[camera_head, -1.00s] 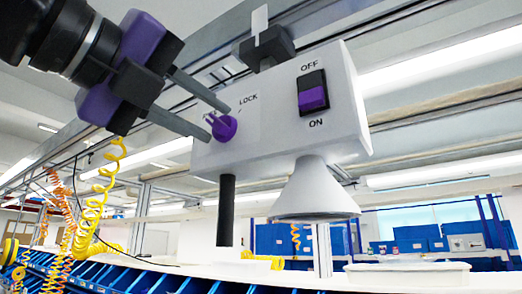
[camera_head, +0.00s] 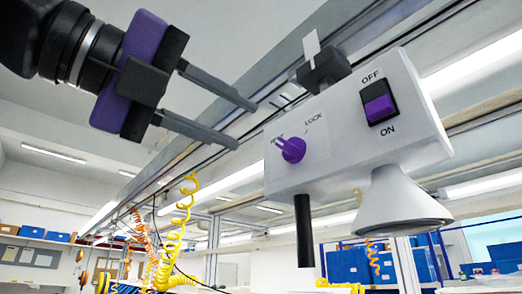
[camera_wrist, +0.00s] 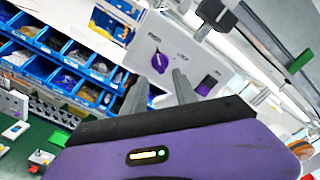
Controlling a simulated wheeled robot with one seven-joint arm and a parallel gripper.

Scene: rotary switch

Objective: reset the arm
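A white box (camera_head: 345,135) hangs from an overhead rail. On its face is a purple rotary knob (camera_head: 291,149), with a pointer towards the upper left, a LOCK label above right and another label partly hidden by the pointer. A purple rocker switch (camera_head: 379,104) sits between OFF and ON. My purple and black gripper (camera_head: 247,126) is open and empty, up and left of the knob, not touching it. In the wrist view, the knob (camera_wrist: 160,60) shows beyond and between the two spread fingers (camera_wrist: 160,93).
A white cone (camera_head: 402,203) and a black rod (camera_head: 304,230) hang under the box. Yellow coiled hoses (camera_head: 172,240) hang at lower left. Blue bins (camera_wrist: 62,60) with parts stand left in the wrist view.

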